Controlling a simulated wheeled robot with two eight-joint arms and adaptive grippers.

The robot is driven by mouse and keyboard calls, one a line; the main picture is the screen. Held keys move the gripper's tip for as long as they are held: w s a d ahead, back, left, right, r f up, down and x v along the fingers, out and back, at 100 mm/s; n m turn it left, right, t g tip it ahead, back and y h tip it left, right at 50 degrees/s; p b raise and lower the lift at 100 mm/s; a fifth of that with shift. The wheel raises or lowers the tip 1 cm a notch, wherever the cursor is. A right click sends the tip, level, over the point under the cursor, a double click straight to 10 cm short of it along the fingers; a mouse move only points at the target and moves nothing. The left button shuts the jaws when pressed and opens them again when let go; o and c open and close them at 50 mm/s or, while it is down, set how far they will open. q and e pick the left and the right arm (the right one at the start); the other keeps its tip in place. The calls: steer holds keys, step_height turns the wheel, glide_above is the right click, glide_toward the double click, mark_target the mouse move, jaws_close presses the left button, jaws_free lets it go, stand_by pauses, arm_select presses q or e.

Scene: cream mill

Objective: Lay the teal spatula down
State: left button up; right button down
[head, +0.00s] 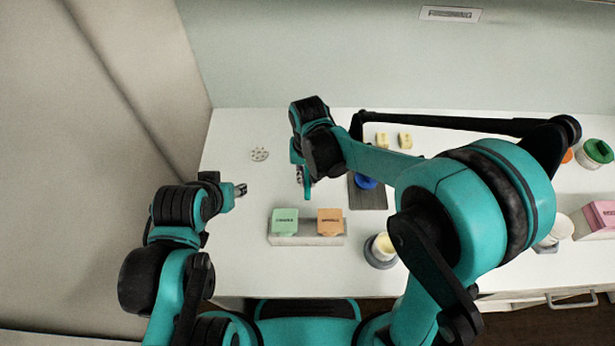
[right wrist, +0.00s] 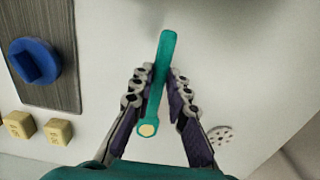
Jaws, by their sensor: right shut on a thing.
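The teal spatula (right wrist: 166,55) is a slim teal piece with a pale round spot at its near end. In the right wrist view it lies between the two fingers of my right gripper (right wrist: 159,82), which is shut on it. In the head view my right gripper (head: 301,176) is over the white table, and a teal end of the spatula (head: 308,192) shows below it. I cannot tell its height above the table. My left gripper (head: 240,190) is over the table's left part, with nothing visible in it; its finger opening is too small to judge.
A white table (head: 230,220) has bare room at the left. A holder (head: 305,239) with a green block (head: 285,221) and an orange block (head: 330,222) stands in front. A dark board (head: 372,200) bears a blue piece (head: 366,182). A perforated disc (head: 260,154) lies behind.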

steer(key=shift+f+b, duration=0.35)
steer(key=shift+f, duration=0.1)
steer(key=shift+f, duration=0.25)
stand_by(0.4)
steer(key=c, duration=1.4)
jaws_free()
